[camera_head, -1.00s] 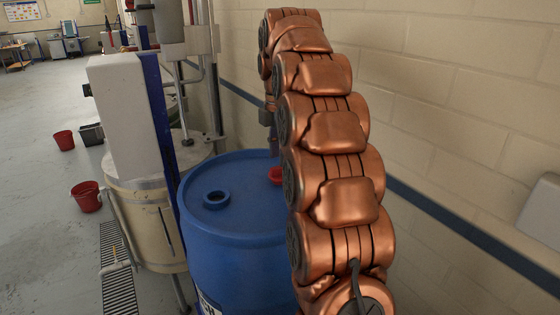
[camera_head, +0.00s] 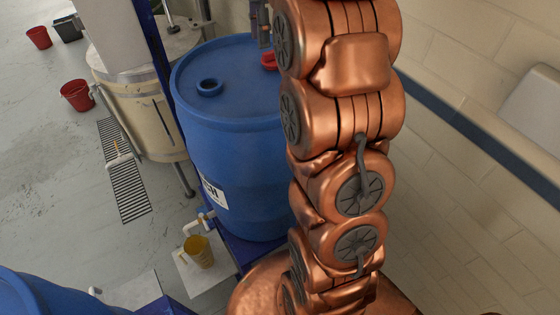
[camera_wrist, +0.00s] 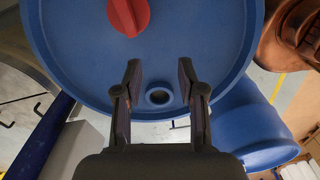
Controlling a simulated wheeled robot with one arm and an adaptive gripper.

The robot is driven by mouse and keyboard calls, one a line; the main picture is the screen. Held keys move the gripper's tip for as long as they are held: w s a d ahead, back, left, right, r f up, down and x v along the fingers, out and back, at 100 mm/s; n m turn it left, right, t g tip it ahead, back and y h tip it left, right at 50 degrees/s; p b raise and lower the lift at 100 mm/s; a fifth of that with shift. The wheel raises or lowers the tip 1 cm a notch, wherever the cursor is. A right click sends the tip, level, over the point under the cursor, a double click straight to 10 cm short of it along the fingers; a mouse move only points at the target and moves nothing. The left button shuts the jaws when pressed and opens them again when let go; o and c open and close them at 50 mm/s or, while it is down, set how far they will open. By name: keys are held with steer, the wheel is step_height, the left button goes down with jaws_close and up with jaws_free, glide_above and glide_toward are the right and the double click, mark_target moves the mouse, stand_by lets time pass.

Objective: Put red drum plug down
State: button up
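The red drum plug (camera_head: 268,61) is on the top of the blue drum (camera_head: 225,130), near its far right side. In the wrist view, the plug (camera_wrist: 128,14) shows a raised grip bar at the top edge of the picture. I cannot tell whether it sits in an opening or lies loose. An open bung hole (camera_head: 209,87) is in the drum top, nearer the left. My gripper (camera_wrist: 159,75) is open and empty, its two fingers apart above the drum top. The plug is outside the fingers. In the head view, my arm hides part of the drum and gripper.
A yellow jug (camera_head: 199,252) stands below the drum's tap. A cream vessel (camera_head: 140,110) is close on the left, with a red bucket (camera_head: 77,95) beyond. The wall (camera_head: 470,60) is close on the right.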

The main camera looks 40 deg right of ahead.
steer(key=s+a+f+m, duration=0.1)
steer(key=s+a, duration=0.1)
steer(key=s+a+f+m, duration=0.1)
steer(key=s+a, duration=0.1)
steer(key=a, duration=0.1)
steer(key=s+a+f+m, duration=0.1)
steer(key=s+a, duration=0.1)
steer(key=shift+s+a+m+g, duration=0.25)
steer(key=shift+s+m+g, duration=0.05)
steer(key=shift+m, duration=0.1)
steer(key=s+a+f+m, duration=0.1)
steer(key=s, duration=0.1)
steer(key=s+a+f+m, duration=0.1)
steer(key=s, duration=0.1)
steer(key=s+a+f+m, duration=0.1)
steer(key=s+a, duration=0.1)
steer(key=shift+s+a, duration=0.1)
steer(key=s+a+f+m, duration=0.2)
steer(key=s+f+m, duration=0.2)
steer(key=s, duration=0.4)
steer(key=s+a+f+m+g, duration=0.1)
steer(key=s+a+f+m, duration=0.2)
steer(key=s+f, duration=0.3)
steer(key=s, duration=0.3)
steer(key=shift+a+f+m, duration=0.2)
steer(key=shift+f+m, duration=0.15)
steer(key=shift+m, duration=0.05)
steer(key=shift+f+b, duration=0.6)
